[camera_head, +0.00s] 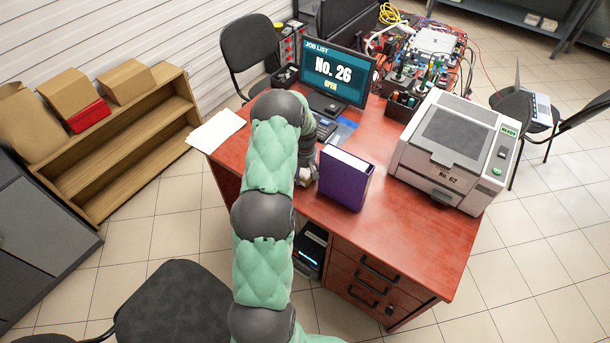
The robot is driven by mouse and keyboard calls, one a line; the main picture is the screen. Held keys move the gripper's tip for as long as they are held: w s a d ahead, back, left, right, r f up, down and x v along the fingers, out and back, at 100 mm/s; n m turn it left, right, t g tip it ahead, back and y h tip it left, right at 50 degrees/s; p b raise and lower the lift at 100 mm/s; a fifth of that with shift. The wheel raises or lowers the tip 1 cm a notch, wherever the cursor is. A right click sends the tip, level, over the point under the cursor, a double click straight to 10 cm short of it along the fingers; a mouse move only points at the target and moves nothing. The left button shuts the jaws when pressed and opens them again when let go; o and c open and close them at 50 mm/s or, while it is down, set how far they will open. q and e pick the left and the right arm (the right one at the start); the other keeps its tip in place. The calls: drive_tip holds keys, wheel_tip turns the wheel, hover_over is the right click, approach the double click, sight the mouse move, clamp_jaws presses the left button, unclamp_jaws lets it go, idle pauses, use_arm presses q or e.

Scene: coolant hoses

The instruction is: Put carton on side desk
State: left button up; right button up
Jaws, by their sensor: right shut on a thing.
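My right arm, in green padding, reaches up the middle of the view to the desk. My right gripper (304,173) is low over the desk's front left part, just left of a purple box-like thing with a white top. It is shut on a small pale thing (303,180). My arm and gripper hide most of it, so I cannot tell its shape or whether it is the carton. Two brown cardboard cartons (126,82) and a brown bag-like carton (27,124) stand on the wooden shelf at the left. My left gripper is out of view.
The red-brown desk (420,240) bears the purple box (346,179), a monitor (336,75), a grey machine (455,150) and white paper (215,131). A red box (88,115) is on the shelf unit (120,150). Dark chairs (250,45) stand around. The desk's front right is clear.

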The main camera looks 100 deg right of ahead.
sight(305, 172)
drive_tip(key=shift+f, duration=0.35)
drive_tip(key=shift+f, duration=0.2)
drive_tip(key=o, duration=1.2)
drive_tip(key=shift+c, duration=0.2)
drive_tip(key=shift+r, duration=0.2)
wheel_tip(305, 172, up, 12)
drive_tip(key=p, duration=0.2)
